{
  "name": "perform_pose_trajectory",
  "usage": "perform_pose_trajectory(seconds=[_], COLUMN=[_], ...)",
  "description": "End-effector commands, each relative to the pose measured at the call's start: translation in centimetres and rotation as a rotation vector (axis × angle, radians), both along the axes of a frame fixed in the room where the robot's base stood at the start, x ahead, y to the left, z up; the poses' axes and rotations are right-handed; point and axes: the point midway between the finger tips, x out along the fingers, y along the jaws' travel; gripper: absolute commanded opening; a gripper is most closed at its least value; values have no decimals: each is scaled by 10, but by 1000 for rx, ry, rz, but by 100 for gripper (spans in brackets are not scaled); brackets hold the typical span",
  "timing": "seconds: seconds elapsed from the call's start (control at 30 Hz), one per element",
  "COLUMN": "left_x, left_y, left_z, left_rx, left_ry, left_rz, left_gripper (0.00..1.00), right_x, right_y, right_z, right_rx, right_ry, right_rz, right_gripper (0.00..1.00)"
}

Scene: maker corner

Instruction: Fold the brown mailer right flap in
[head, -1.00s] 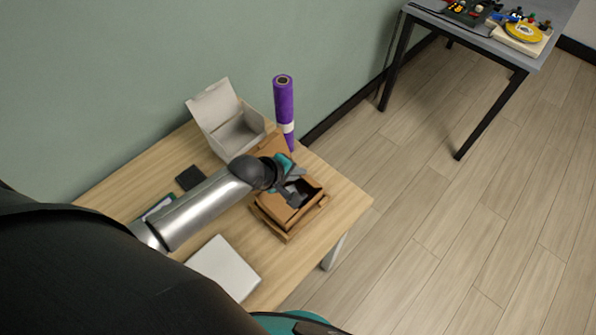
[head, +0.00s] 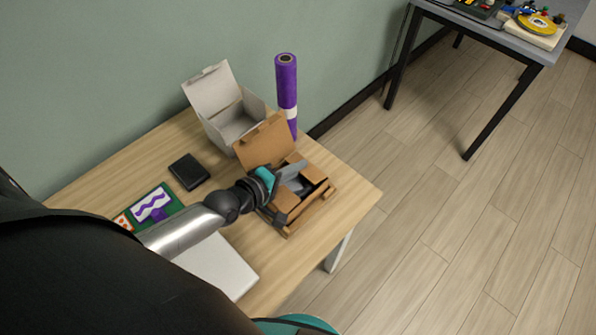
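The brown mailer (head: 312,214) sits open near the table's right end. Its lid (head: 263,143) stands up at the back, towards the wall. One small flap (head: 313,171) shows at its right end and another (head: 286,199) at its near left side; both look bent inward over the opening, but how far is hard to tell. Something dark lies inside. My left gripper (head: 283,191) is at the mailer's left side, with its fingers spread apart and nothing seen between them. It hides the mailer's left part. My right gripper is not in view.
An open white box (head: 232,122) and a purple roll (head: 287,90) stand behind the mailer. A black case (head: 189,171), a green card (head: 153,205) and a flat white box (head: 222,263) lie to the left. A grey table (head: 480,30) stands apart at the upper right.

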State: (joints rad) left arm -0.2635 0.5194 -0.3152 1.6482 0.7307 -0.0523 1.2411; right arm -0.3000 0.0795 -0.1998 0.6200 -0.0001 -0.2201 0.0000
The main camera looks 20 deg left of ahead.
Motion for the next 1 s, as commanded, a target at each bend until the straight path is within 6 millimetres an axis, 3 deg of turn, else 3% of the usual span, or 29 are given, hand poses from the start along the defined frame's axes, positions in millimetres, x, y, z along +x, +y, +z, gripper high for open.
perform_pose_trajectory(seconds=[0.43,0.7,1.0], left_x=[-1,-1,-1], left_y=[0,0,0], left_z=[-1,-1,0], left_rx=[-7,-7,-7], left_ry=[-16,-16,-16], left_rz=[0,0,0], left_gripper=[0,33,33], right_x=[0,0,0], right_y=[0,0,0], right_z=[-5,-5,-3], right_rx=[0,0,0], right_ry=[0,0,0], right_rz=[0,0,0], right_gripper=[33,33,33])
